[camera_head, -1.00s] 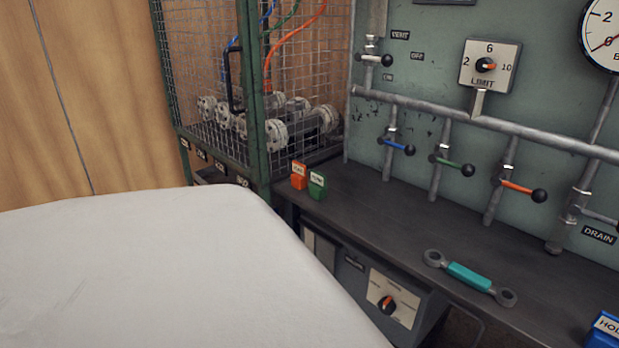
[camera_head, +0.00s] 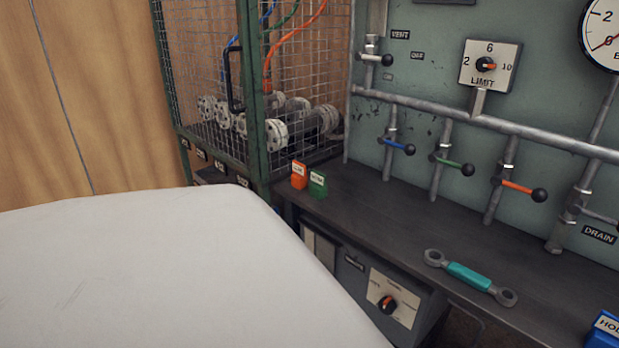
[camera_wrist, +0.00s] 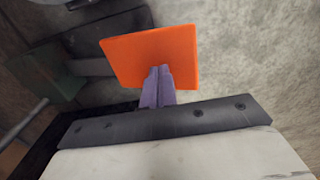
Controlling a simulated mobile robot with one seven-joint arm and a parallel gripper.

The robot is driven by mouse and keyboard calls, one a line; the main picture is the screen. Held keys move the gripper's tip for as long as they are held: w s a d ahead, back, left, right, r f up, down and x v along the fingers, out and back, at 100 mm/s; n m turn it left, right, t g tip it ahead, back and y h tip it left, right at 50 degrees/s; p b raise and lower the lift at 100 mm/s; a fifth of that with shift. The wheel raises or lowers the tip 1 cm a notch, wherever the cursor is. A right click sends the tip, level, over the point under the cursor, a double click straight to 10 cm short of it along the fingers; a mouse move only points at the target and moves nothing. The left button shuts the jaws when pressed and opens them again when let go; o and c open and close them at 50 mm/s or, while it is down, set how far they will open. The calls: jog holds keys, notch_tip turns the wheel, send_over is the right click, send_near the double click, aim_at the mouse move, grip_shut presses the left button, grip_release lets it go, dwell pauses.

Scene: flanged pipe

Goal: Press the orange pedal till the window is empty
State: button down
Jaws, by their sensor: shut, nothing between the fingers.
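The orange pedal (camera_wrist: 150,55) shows in the wrist view as a flat orange plate near the top middle, above a grey concrete floor. My gripper (camera_wrist: 160,72) is shut and empty, its purple fingertips together over the lower middle of the plate. The fingertips overlap the plate in the picture; I cannot tell whether they touch it. In the head view neither the pedal nor my gripper shows; a large white part of my arm fills the lower left. I cannot make out a window to read in either view.
A mesh cage (camera_head: 205,80) with flanged pipes stands behind.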

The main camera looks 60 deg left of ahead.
jog(key=shift+f+b, duration=3.05)
jog(key=shift+f, duration=1.65)
notch_tip(320, 180, up, 10)
jog(key=p, duration=1)
jog(key=shift+f, duration=0.2)
